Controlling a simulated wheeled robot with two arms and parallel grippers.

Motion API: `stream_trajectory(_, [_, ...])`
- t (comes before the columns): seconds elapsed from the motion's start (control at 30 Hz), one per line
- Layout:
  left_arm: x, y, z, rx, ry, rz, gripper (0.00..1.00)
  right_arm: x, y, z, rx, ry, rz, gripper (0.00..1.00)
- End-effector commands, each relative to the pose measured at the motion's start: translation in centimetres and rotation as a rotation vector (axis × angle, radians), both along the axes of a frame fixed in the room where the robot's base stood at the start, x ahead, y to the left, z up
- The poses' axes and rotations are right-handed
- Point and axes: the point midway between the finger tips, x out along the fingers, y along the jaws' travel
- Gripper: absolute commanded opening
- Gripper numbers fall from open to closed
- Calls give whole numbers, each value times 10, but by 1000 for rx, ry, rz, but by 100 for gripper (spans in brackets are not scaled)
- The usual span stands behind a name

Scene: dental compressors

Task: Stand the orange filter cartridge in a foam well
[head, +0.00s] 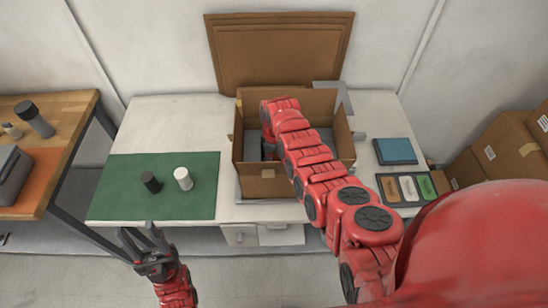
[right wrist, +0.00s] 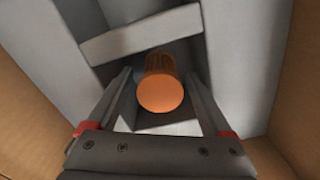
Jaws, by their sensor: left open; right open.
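The orange filter cartridge (right wrist: 161,95) is in a grey foam well (right wrist: 168,128) inside the cardboard box, its round end facing the right wrist camera. It looks roughly upright; any tilt is hard to judge. My right gripper (right wrist: 160,75) is open, with one finger on each side of the cartridge and gaps visible. In the head view my right arm reaches into the cardboard box (head: 268,187) and hides the cartridge. My left gripper (head: 150,250) is open and empty in front of the table's left front edge.
A black cylinder (head: 150,182) and a white cylinder (head: 183,179) stand on the green mat (head: 115,200). A blue block (head: 395,151) and a tray of coloured pieces (head: 388,188) are right of the box. A wooden bench (head: 60,110) stands left.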

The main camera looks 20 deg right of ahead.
Motion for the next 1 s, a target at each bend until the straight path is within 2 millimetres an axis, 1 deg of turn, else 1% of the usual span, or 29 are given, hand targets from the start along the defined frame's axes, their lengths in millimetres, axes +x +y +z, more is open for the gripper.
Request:
stream_trajectory(0.17, [0, 0, 12, 0, 0, 0, 50, 1, 0, 15, 0, -2, 0, 85])
stream_trajectory(0.27, [0, 0, 26, 0, 0, 0, 50, 1, 0, 32, -1, -4, 0, 85])
stream_trajectory(0.47, [0, 0, 56, 0, 0, 0, 50, 2, 0, 78, -1, -7, 0, 85])
stream_trajectory(0.57, [0, 0, 66, 0, 0, 0, 50, 1, 0, 99, 0, -4, 0, 85])
stream_trajectory(0.63, [0, 0, 70, 0, 0, 0, 50, 2, 0, 111, 0, -6, 0, 85])
stream_trajectory(0.7, [0, 0, 72, 0, 0, 0, 50, 1, 0, 118, 0, -3, 0, 85])
stream_trajectory(0.8, [0, 0, 73, 0, 0, 0, 50, 0, 0, 123, 0, 1, 0, 85])
stream_trajectory(1.0, [0, 0, 72, 0, 0, 0, 50, 0, 0, 123, 0, 1, 0, 85])
